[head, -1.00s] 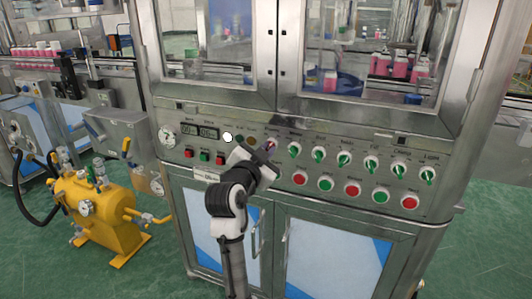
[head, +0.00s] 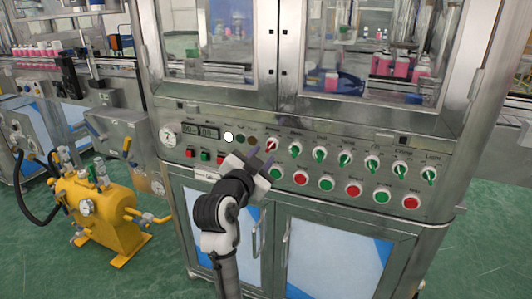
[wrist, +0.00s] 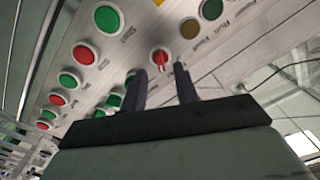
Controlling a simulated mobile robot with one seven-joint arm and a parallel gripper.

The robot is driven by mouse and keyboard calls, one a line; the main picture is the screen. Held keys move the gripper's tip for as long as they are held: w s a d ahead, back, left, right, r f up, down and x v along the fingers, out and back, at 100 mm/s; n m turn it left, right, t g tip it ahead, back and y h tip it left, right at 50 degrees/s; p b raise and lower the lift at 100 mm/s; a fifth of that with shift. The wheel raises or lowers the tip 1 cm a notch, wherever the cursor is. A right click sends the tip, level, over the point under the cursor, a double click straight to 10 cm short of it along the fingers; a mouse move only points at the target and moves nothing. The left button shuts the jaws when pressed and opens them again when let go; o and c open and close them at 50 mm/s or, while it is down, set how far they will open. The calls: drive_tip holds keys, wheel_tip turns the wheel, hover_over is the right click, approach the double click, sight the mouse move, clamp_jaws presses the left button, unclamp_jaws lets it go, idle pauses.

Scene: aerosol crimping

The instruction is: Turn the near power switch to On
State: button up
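A red rotary switch (head: 271,145) sits at the left end of the upper switch row on the steel machine's control panel; its label is too small to read. Its handle looks slanted in the head view, with its top to the right. My gripper (head: 262,158) is just below and in front of it, apart from it. In the wrist view the red switch (wrist: 160,57) shows beyond and between the two dark fingertips of my gripper (wrist: 160,70), which are apart with nothing between them.
Several green rotary switches (head: 345,159) continue the row to the right. Red and green push buttons (head: 326,184) lie below. Two dark round lamps or buttons (head: 246,140) are left of the red switch. A yellow tank (head: 95,215) stands on the floor at left.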

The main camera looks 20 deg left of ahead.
drive_tip(key=s, duration=0.9)
drive_tip(key=shift+s+a, duration=0.2)
drive_tip(key=shift+s, duration=0.2)
